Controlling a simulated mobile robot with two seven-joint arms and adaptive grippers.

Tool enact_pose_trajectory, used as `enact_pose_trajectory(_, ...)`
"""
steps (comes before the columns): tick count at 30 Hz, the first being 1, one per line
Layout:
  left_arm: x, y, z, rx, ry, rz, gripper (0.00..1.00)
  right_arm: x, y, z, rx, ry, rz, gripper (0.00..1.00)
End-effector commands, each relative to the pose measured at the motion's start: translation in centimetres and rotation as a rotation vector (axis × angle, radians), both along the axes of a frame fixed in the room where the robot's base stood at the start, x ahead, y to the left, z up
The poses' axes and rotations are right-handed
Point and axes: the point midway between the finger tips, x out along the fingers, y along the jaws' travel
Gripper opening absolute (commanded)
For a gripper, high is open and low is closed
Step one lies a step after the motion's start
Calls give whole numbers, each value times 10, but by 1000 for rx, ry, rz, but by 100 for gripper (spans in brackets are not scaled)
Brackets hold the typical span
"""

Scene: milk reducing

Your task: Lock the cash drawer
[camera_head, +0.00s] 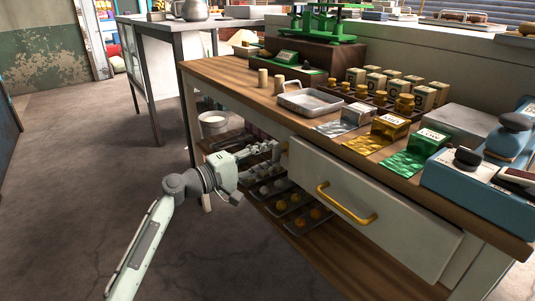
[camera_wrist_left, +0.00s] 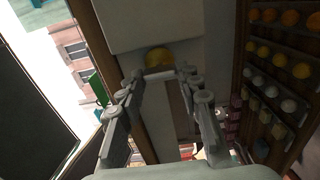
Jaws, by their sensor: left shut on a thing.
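The cash drawer (camera_head: 390,215) has a pale front with a yellow bar handle (camera_head: 347,204) and sits under the wooden worktop. My left gripper (camera_head: 272,148) reaches in from the left to the bench just left of the drawer. It is shut on a small yellow knob (camera_head: 284,146) there. In the left wrist view the rounded yellow knob (camera_wrist_left: 160,57) shows at the tips of my left gripper (camera_wrist_left: 162,76). Its lower part is hidden by the fingertips. My right gripper is not in view.
Shelves with trays of round items (camera_head: 285,202) lie below my left gripper. The worktop (camera_head: 235,73) holds a metal tray (camera_head: 310,101), several boxes, jars and a green scale (camera_head: 325,25). A blue machine (camera_head: 480,188) stands at right. The floor (camera_head: 80,150) at left is clear.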

Motion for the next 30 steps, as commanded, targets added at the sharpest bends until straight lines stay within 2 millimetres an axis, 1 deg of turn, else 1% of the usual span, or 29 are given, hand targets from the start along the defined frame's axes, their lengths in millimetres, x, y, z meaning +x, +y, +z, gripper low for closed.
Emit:
enact_pose_trajectory(11, 0, 0, 0, -6, 7, 0, 5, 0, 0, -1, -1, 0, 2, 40)
enact_pose_trajectory(12, 0, 0, 0, -6, 7, 0, 35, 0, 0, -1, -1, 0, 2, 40)
enact_pose_trajectory(17, 0, 0, 0, -6, 6, 0, 55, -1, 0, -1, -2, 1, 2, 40)
enact_pose_trajectory(26, -1, 1, 0, -4, 5, 0, 55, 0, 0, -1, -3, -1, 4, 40)
enact_pose_trajectory(30, -7, 11, -1, -4, 5, 1, 55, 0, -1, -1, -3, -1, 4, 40)
